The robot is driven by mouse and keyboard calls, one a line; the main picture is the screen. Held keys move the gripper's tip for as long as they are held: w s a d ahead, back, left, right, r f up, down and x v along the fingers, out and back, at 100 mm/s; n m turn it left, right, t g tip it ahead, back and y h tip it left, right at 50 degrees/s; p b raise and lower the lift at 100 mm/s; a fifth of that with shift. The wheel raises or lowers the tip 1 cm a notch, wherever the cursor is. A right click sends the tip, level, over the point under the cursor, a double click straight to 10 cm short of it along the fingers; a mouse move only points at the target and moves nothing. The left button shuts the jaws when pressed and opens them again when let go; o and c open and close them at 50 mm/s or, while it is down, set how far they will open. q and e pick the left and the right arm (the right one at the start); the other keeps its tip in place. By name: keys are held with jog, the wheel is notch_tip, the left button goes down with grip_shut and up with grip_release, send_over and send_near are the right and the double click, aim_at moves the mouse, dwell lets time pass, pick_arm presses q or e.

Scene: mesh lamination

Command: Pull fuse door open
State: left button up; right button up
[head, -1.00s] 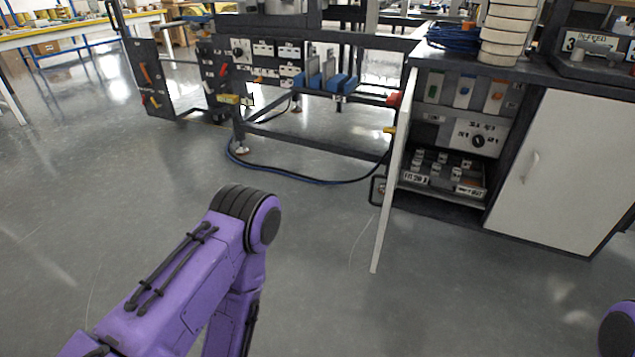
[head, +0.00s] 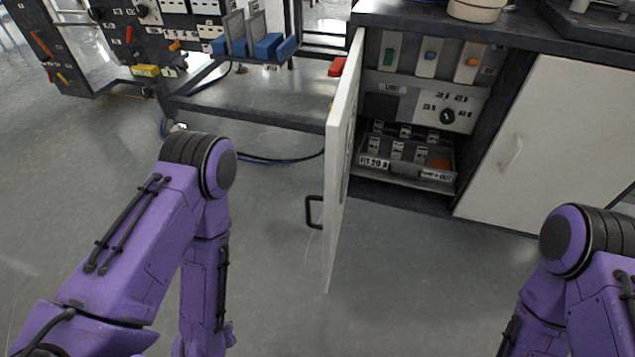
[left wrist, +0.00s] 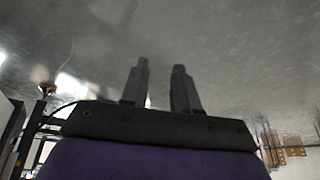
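The fuse door (head: 340,170) is a white panel standing swung open, seen nearly edge-on in the head view. Its dark handle (head: 314,212) sticks out on the left side. Behind it the cabinet compartment shows a fuse tray (head: 408,160) with several labelled fuses and a panel with a rotary knob (head: 447,116). My left gripper (left wrist: 160,75) shows in the left wrist view with its two fingers apart and nothing between them, over bare floor. It is out of frame in the head view. My right gripper is out of view; only its arm shows at lower right.
A closed white cabinet door (head: 550,145) is right of the open compartment. A bench frame with switch panels and blue clamps (head: 268,46) stands at upper left. A cable (head: 262,160) lies on the floor near it. The grey floor (head: 270,260) before the cabinet is clear.

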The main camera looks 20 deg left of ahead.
pick_arm(q)
jog(key=w+d+r+m+t+h+b, duration=0.2)
jog(key=w+t+h, duration=0.15)
jog(key=w, duration=0.95)
jog(key=m+g+h+b, duration=0.3)
jog(key=m+h+b, duration=0.3)
jog(key=m+h, duration=1.25)
send_near(309, 221)
notch_tip(309, 221, up, 4)
jog(key=m+y, duration=0.1)
jog(key=y, duration=0.1)
jog(key=b+x, duration=0.1)
jog(key=x, duration=0.2)
jog(key=b+x, duration=0.1)
jog(key=x, duration=0.2)
jog(key=b+x, duration=0.1)
jog(key=x, duration=0.2)
jog(key=shift+w+d+r, duration=0.2)
jog(key=shift+r, duration=0.15)
jog(key=shift+d+r, duration=0.1)
jog(key=shift+d, duration=0.15)
jog(key=shift+w, duration=0.1)
grip_shut()
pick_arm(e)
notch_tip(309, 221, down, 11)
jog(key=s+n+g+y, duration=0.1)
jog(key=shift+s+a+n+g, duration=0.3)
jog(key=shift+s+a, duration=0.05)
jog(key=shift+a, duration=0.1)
